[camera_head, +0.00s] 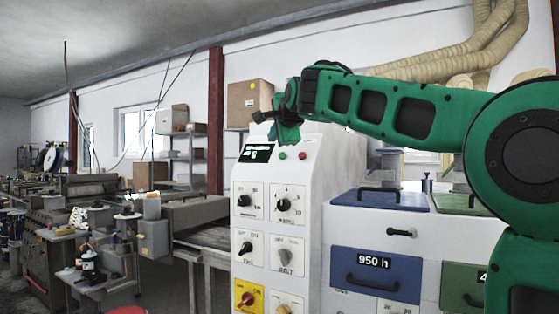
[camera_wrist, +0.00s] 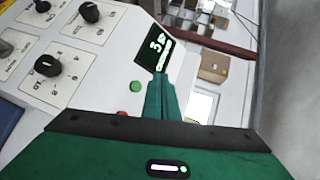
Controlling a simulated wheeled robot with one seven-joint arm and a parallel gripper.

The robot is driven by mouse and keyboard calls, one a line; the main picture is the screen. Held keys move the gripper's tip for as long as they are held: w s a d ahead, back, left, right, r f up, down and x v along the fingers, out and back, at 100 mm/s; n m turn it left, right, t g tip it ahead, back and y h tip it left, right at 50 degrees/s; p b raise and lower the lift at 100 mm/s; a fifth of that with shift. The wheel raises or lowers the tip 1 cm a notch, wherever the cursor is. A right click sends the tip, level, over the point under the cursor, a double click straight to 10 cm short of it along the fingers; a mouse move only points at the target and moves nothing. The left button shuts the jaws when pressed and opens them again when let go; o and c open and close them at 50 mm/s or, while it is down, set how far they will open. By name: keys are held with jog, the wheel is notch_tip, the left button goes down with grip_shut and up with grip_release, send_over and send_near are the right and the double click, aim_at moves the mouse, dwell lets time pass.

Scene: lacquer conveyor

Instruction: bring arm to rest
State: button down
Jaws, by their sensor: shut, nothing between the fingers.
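My green arm reaches across the right half of the head view, from the right edge towards the upper part of a white control panel. My gripper (camera_wrist: 161,76) shows in the wrist view as two green fingers lying together, with nothing between them. Its tips are in front of the panel's small dark display (camera_wrist: 155,47), near a green button (camera_wrist: 137,87). In the head view my gripper (camera_head: 284,132) is small, at the panel's top edge. I cannot tell whether it touches the panel.
The control panel (camera_head: 272,223) has several black knobs and a red knob on a yellow plate (camera_head: 247,299). To its right are a blue drawer (camera_head: 376,280) labelled 950 h and a green drawer (camera_head: 462,292). A cardboard box (camera_head: 250,103) is behind. A conveyor (camera_head: 207,238) runs left.

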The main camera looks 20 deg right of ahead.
jog(key=shift+f, duration=0.1)
jog(key=s+f+n+g, duration=0.2)
jog(key=s+f+n, duration=0.15)
jog(key=f, duration=0.55)
jog(key=s+f+n+g, duration=0.2)
jog(key=s+f+n, duration=0.15)
jog(key=f, duration=0.55)
jog(key=s+f+n+g, duration=0.1)
jog(key=s+f+n, duration=0.3)
jog(key=f, duration=0.5)
jog(key=s+f+n+g+y, duration=0.1)
jog(key=s+f+n+g, duration=0.55)
jog(key=s+f, duration=1.5)
jog(key=s+d+f+m+g, duration=0.1)
jog(key=s+d+m+g, duration=0.1)
jog(key=s+d, duration=0.3)
jog(key=s+d+f+m+g, duration=0.1)
jog(key=s+d+m, duration=0.3)
jog(key=s, duration=0.7)
jog(key=shift+d+f+g+y, duration=0.15)
jog(key=shift+d+g+y, duration=0.2)
jog(key=shift+d, duration=0.7)
jog(key=shift+w, duration=0.1)
